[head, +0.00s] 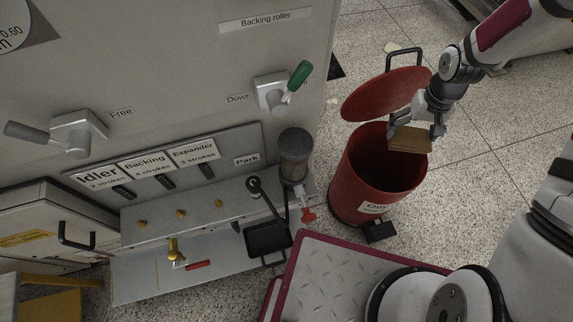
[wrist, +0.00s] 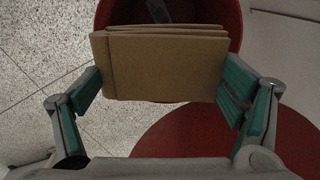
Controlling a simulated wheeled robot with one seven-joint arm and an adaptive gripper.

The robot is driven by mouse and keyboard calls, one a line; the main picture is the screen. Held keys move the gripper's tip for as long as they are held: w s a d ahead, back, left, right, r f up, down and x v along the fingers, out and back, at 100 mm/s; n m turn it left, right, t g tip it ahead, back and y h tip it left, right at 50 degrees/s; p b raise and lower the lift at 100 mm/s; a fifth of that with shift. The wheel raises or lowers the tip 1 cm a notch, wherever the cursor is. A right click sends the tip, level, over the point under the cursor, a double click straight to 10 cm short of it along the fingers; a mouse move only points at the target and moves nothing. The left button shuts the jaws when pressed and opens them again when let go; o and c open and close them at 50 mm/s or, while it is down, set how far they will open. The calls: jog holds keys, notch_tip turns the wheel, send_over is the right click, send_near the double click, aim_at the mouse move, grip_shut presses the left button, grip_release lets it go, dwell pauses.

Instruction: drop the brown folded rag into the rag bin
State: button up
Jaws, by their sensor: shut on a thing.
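The brown folded rag (head: 409,140) is held in my gripper (head: 416,129) in the head view. In the wrist view the rag (wrist: 165,65) fills the space between the two green-padded fingers of my gripper (wrist: 160,88), with its layered folds facing up the picture. The red rag bin (head: 352,179) stands on the floor with its round lid (head: 385,92) raised at the back. The rag appears over the right part of the bin's open mouth. In the wrist view the bin's red wall (wrist: 107,12) shows behind the rag. The exact height above the rim is hard to tell.
A grey machine panel (head: 160,70) with levers and labels stands left of the bin. A glass cylinder (head: 295,157) and a black tray (head: 268,240) are at its near end. A small black pedal (head: 380,232) sits at the bin's foot. Speckled floor (head: 480,150) is clear to the right.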

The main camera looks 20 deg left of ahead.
notch_tip(320, 180, down, 12)
jog(key=w+b, duration=0.2)
jog(key=b, duration=0.9)
jog(key=shift+w+n+b, duration=0.15)
jog(key=shift+n+b, duration=0.15)
jog(key=shift+b, duration=0.1)
jog(key=shift+f, duration=0.1)
jog(key=o, duration=1)
jog(key=shift+o, duration=0.2)
notch_tip(320, 180, up, 11)
jog(key=shift+r, duration=0.55)
